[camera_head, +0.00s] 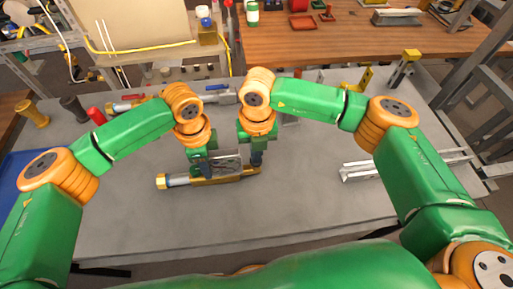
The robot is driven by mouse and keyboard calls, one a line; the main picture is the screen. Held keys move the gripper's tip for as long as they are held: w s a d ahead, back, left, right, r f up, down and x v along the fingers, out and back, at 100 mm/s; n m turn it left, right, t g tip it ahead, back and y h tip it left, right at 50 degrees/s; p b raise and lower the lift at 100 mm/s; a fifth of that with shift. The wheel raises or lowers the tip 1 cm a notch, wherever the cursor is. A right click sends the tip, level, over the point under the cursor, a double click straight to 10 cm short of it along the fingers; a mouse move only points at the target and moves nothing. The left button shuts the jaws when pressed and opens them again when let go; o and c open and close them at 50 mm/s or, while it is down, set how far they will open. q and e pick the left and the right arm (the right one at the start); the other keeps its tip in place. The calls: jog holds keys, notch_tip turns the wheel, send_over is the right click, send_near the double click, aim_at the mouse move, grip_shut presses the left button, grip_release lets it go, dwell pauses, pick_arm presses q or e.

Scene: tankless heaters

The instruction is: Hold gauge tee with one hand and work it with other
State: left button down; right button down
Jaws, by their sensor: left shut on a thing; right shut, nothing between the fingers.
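The gauge tee seems to be the long brass and grey piece (215,180) lying across the grey table in front of me, with a brass end at its left. My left gripper (204,176) points down onto its middle and is shut on it. My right gripper (257,163) is shut and empty, close to the piece's right end. I cannot tell whether it touches the piece. The fingertips of both grippers are small and partly hidden by the wrists.
Similar fittings (125,105) lie behind my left arm. A yellow spool-like part (33,113), a dark cylinder and a red cylinder (96,116) stand at the left. A metal channel (362,171) lies at the right. The table's front middle is clear. A wooden bench (340,50) stands behind.

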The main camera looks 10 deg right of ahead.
jog(key=shift+d+f, duration=0.1)
jog(key=shift+f, duration=0.15)
notch_tip(320, 180, up, 14)
jog(key=shift+r, duration=0.2)
dwell(5.5)
pick_arm(q)
jog(key=shift+c, duration=1.8)
grip_release()
jog(key=shift+w, duration=0.1)
pick_arm(e)
jog(key=shift+f, duration=0.1)
pick_arm(q)
notch_tip(320, 180, up, 12)
jog(key=shift+f, duration=0.1)
